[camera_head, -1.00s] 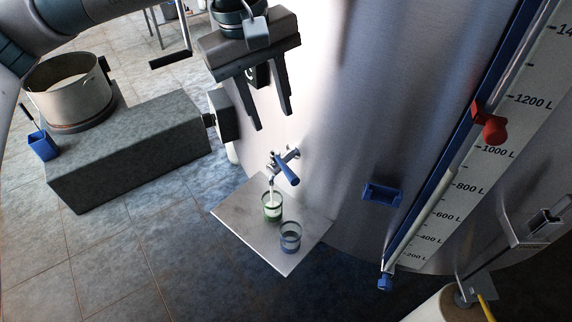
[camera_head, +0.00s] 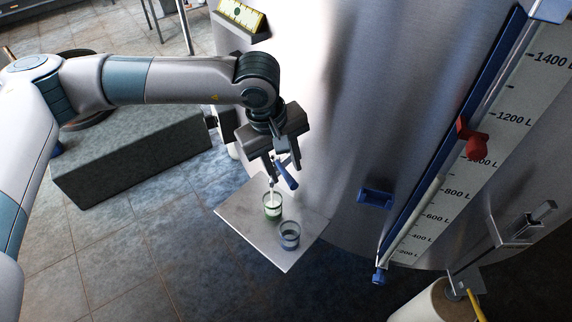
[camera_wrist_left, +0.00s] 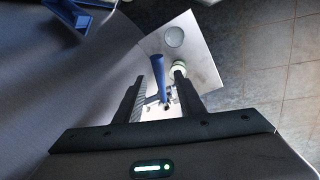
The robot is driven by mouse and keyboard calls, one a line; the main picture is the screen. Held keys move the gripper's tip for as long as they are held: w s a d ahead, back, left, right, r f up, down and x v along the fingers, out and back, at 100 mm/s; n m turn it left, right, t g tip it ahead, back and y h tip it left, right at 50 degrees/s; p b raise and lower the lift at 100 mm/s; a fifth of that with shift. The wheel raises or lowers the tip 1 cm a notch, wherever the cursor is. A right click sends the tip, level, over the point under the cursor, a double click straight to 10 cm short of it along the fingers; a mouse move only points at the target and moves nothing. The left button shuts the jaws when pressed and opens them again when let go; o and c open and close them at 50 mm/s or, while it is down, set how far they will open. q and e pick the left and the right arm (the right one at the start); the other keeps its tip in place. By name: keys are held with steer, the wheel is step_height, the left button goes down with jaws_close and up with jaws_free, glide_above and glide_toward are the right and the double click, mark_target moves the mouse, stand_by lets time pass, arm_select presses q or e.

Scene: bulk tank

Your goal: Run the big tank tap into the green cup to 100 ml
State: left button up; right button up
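The big tank tap, with its blue lever (camera_head: 287,176), sticks out from the steel tank (camera_head: 350,120). A white stream runs from its spout into the green cup (camera_head: 272,206), which stands upright on a metal shelf (camera_head: 245,222) and holds white liquid. Its graduation is too small to read. My left gripper (camera_head: 277,168) is open at the tap. In the left wrist view the blue lever (camera_wrist_left: 158,78) shows between its spread fingers (camera_wrist_left: 157,98), and the green cup (camera_wrist_left: 179,69) lies beyond the right finger, partly hidden. My right gripper is not in view.
A blue-tinted clear cup (camera_head: 289,236) stands on the shelf beside the green cup. A blue bracket (camera_head: 376,196) and a gauge scale with a red marker (camera_head: 472,139) are on the tank. A grey bench (camera_head: 130,155) stands left. Floor at lower left is clear.

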mark_target(287, 176)
arm_select(q)
steer(key=shift+w+d+f+p, duration=0.1)
steer(key=shift+f+p, duration=0.1)
steer(key=shift+f, duration=0.45)
steer(key=shift+w+d+f+p, duration=0.1)
steer(key=shift+f+p, duration=0.05)
steer(key=shift+f, duration=0.45)
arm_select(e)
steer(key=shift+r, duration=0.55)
